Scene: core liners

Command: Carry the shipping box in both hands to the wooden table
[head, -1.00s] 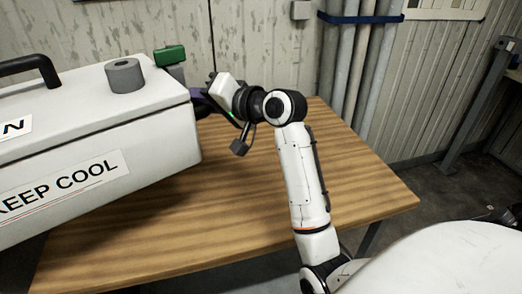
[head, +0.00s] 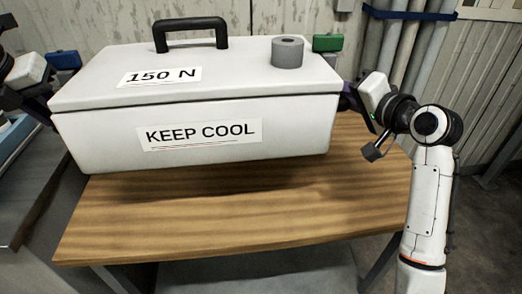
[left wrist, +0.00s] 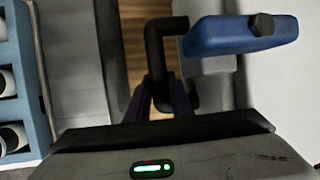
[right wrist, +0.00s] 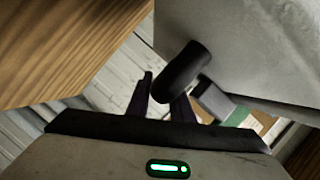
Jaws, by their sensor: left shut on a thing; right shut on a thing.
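The shipping box (head: 200,135) is a white cooler with "KEEP COOL" and "150 N" labels and a black top handle. It hangs level between my grippers, over the wooden table (head: 240,225), with a shadow beneath it. My left gripper (head: 42,100) is at the box's left end, and in the left wrist view its fingers (left wrist: 168,100) are shut on a black side handle (left wrist: 155,60). My right gripper (head: 350,98) is at the right end, and in the right wrist view its fingers (right wrist: 160,100) close at the other side handle (right wrist: 180,72). The box hides the table's rear part.
A grey roll (head: 287,52) stands on the lid near its right end. A grey surface with a blue rack (head: 15,140) is at left. A wall and pipes stand behind.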

